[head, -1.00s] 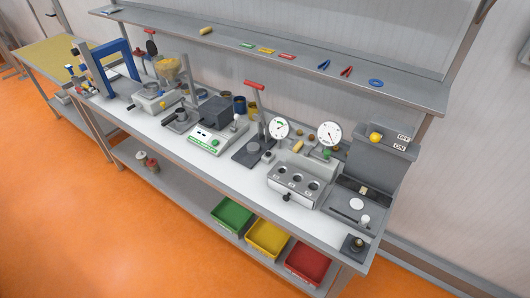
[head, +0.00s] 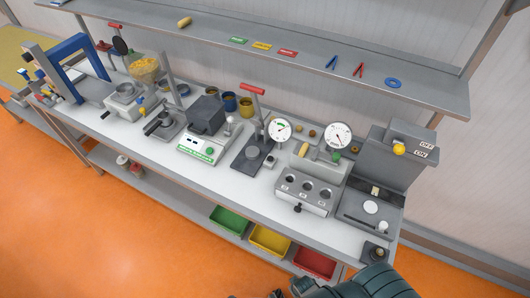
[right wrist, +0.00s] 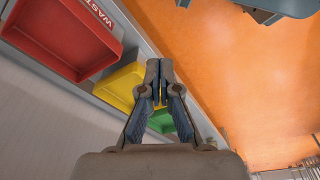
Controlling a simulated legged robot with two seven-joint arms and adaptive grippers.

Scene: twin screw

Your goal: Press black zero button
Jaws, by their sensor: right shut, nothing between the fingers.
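In the head view my right arm enters at the bottom edge, low in front of the bench and well short of the scale. My left gripper is not in view.
Green (head: 230,220), yellow (head: 269,241) and red (head: 314,262) bins sit on the lower shelf. A red-handled press (head: 252,152), two dial gauges (head: 337,135) and a three-hole block (head: 307,190) stand right of the scale. The bench front edge is mostly clear.

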